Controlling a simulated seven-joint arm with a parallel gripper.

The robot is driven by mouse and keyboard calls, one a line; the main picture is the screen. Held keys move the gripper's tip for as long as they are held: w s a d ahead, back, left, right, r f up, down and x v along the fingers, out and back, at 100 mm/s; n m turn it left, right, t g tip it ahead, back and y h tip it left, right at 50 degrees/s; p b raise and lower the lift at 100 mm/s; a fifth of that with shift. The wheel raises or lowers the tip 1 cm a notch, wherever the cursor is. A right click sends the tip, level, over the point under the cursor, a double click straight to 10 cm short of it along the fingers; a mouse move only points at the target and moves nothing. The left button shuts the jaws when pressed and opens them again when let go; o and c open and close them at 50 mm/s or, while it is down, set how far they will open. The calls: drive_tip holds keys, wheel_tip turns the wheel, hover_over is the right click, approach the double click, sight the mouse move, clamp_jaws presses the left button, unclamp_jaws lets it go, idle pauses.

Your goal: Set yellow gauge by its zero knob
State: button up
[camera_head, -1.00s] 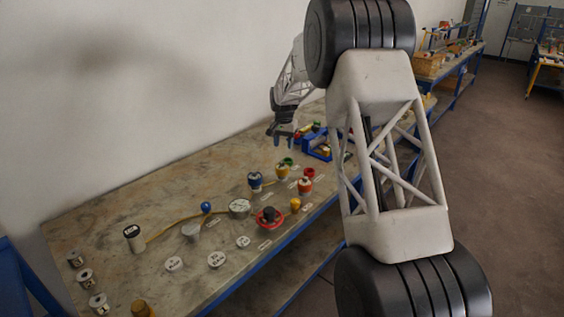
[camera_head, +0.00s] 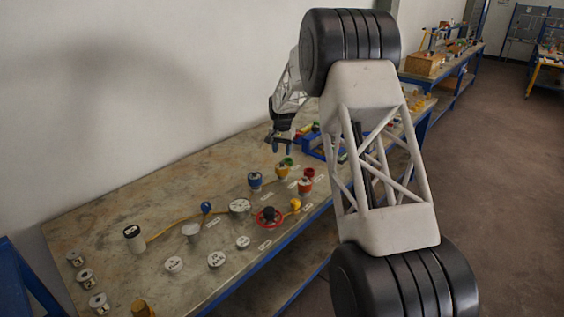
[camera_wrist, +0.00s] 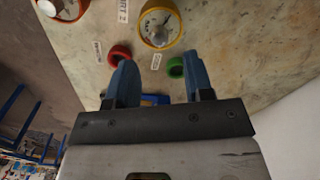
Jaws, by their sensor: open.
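The yellow gauge (camera_head: 282,173) stands on the workbench, below my gripper (camera_head: 281,148) in the head view. In the wrist view, the yellow gauge (camera_wrist: 147,38) has a yellow rim, a white dial face and a pale round knob (camera_wrist: 159,35) at its middle. My gripper (camera_wrist: 160,62) shows two blue fingers, spread apart with nothing between them. The gauge lies beyond the fingertips, roughly centred between them in the wrist view. My gripper appears apart from the gauge and its knob.
A green ring (camera_wrist: 175,67) and a red ring (camera_wrist: 119,54) lie close to the fingertips. A blue gauge (camera_head: 255,180) and an orange-red gauge (camera_head: 305,186) stand nearby. A blue rack (camera_head: 315,146) is to the right. The wall stands behind the bench.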

sight(282, 162)
drive_tip(key=shift+f, duration=2.85)
drive_tip(key=shift+c, duration=0.5)
clamp_jaws()
drive_tip(key=shift+n, duration=0.5)
drive_tip(key=n, duration=1.1)
drive_tip(key=shift+r, duration=0.1)
